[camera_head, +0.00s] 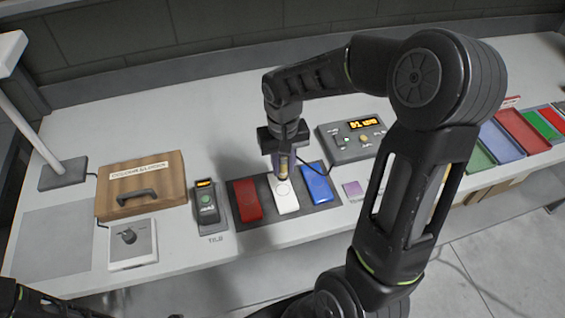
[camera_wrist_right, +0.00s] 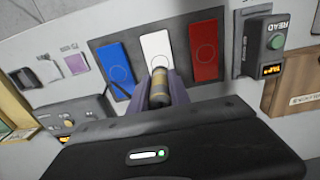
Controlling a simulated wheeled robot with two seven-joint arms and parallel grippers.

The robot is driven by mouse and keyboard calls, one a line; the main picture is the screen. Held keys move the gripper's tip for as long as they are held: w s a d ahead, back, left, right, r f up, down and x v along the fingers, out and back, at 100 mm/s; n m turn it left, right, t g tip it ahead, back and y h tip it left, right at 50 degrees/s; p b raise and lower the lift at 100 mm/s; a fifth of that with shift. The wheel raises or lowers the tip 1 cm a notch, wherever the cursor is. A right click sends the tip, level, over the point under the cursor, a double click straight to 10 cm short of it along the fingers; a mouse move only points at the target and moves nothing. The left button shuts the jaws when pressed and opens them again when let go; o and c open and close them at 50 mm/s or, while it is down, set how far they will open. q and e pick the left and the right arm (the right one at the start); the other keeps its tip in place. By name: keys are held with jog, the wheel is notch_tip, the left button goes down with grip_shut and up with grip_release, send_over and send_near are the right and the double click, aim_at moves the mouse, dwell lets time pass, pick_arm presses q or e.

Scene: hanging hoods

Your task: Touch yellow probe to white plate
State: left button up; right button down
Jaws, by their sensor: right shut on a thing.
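My right gripper (camera_head: 283,150) is shut on the yellow probe (camera_head: 284,167) and holds it pointing down at the white plate (camera_head: 288,203). In the right wrist view the probe (camera_wrist_right: 159,88) sits between the purple-grey fingers of my right gripper (camera_wrist_right: 160,98). Its tip overlaps the near part of the white plate (camera_wrist_right: 156,46), by the circle marked there. I cannot tell whether the tip touches the plate or is just above it. My left gripper is not in view; only a dark part of mine shows at the lower left.
The dark mat (camera_head: 236,186) also bears a red plate (camera_head: 246,202) and a blue plate (camera_head: 317,184) on either side. A reader unit (camera_head: 208,206), a wooden box (camera_head: 140,183) and a display box (camera_head: 352,143) stand around it. Colored trays (camera_head: 493,142) are at the right.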

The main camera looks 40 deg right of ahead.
aim_at(283, 176)
jog(key=shift+f+b, duration=1.6)
jog(key=shift+f, duration=1)
jog(key=shift+f+b, duration=0.55)
jog(key=shift+f, duration=0.05)
dwell(0.5)
jog(key=shift+r, duration=0.15)
jog(key=shift+r+p, duration=2.55)
jog(key=shift+r, duration=0.9)
